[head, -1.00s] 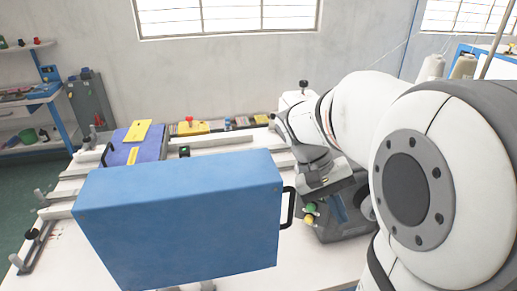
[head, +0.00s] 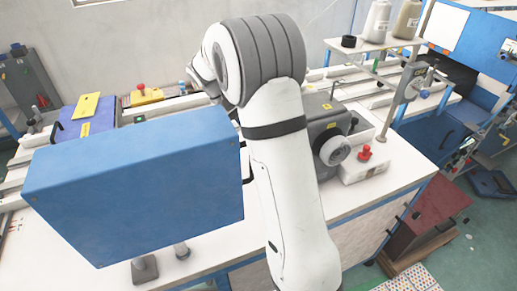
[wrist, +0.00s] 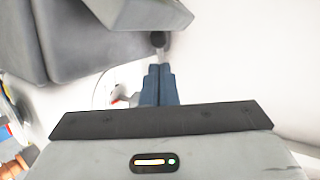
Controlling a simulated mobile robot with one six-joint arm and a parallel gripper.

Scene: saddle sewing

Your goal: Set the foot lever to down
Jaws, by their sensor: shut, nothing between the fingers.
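My gripper (wrist: 158,85) shows in the wrist view with its two blue-grey fingers shut together and nothing between them. Just beyond the fingertips is a small dark rounded end on a short stem (wrist: 159,40), under a grey machine body; it may be the foot lever, but I cannot tell its position or whether the fingers touch it. In the head view my own arm hides the gripper and the lever. The grey sewing machine (head: 326,117), with its pale handwheel (head: 335,151), shows partly behind my arm.
A large blue box-shaped housing (head: 135,185) stands left of my arm. A red-knobbed white box (head: 364,168) sits right of the machine. A thread stand with cones (head: 377,20) is at the back right. A red-brown cabinet (head: 425,225) is on the floor at right.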

